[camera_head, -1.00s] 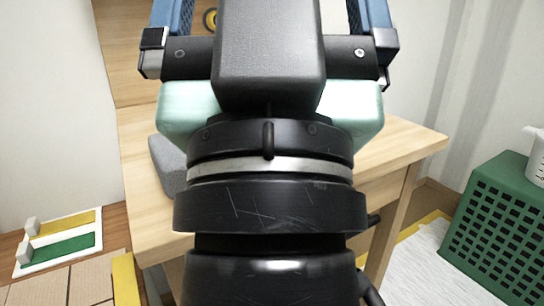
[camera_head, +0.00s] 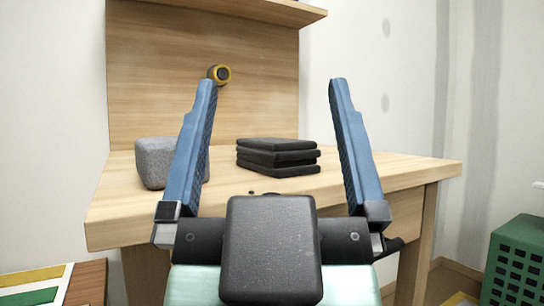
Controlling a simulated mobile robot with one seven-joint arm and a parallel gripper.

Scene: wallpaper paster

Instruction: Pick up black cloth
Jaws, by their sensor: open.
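The black cloth (camera_head: 278,157) is a neat stack of folded dark layers lying on the wooden table (camera_head: 400,172). In the head view it shows between the two blue fingers of my gripper (camera_head: 272,88). My gripper is open wide and empty, its fingers pointing toward the back of the table. The cloth lies beyond my gripper's palm, and the fingers do not appear to touch it. How far the fingers are from it in depth I cannot tell.
A grey block (camera_head: 154,163) sits left of the cloth, partly behind the left finger. A yellow-and-black roll (camera_head: 219,73) shows near the wooden back panel (camera_head: 150,80). A shelf (camera_head: 270,9) is above. A green crate (camera_head: 518,265) stands at the right. Table space right of the cloth is clear.

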